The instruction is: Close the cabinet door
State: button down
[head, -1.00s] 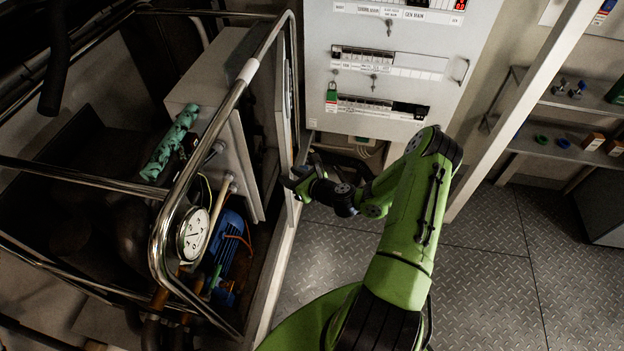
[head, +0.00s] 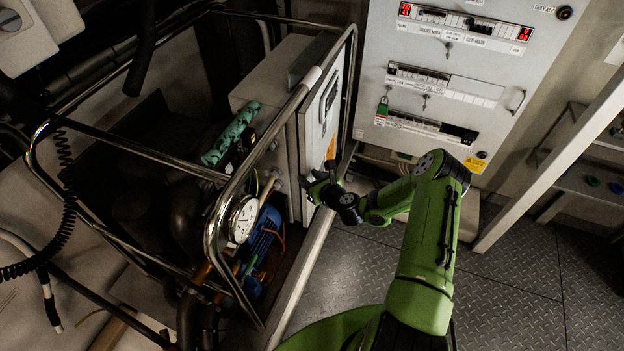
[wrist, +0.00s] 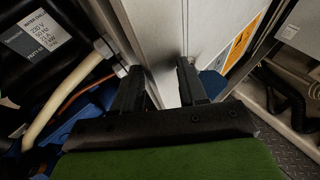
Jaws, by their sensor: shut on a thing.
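The cabinet door (head: 316,112) is a pale grey panel with an orange label, beside the tubular metal frame in the head view. Its face, with orange and white stickers, also shows in the wrist view (wrist: 205,32). My gripper (head: 318,186) is at the lower part of the door. In the wrist view the black fingers (wrist: 158,74) stand on either side of the grey panel's edge, with a gap filled by that panel. The grip appears to be on the door's edge; the exact contact is hidden. I cannot tell how far the door stands open.
A bent chrome rail frame (head: 213,215) runs close left of my gripper. A pressure gauge (head: 243,219) and a blue motor (head: 262,240) sit behind it. A grey switch panel (head: 445,75) stands at the back. The chequered metal floor (head: 350,270) right of the frame is clear.

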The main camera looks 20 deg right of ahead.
jog(key=shift+w+d+r, duration=0.25)
jog(key=shift+r, duration=0.05)
jog(key=c, duration=1.1)
grip_release()
jog(key=shift+o, duration=0.2)
jog(key=shift+f, duration=0.15)
jog(key=shift+s, duration=0.2)
jog(key=b+v, duration=0.1)
jog(key=v, duration=1.4)
jog(key=shift+s, duration=0.3)
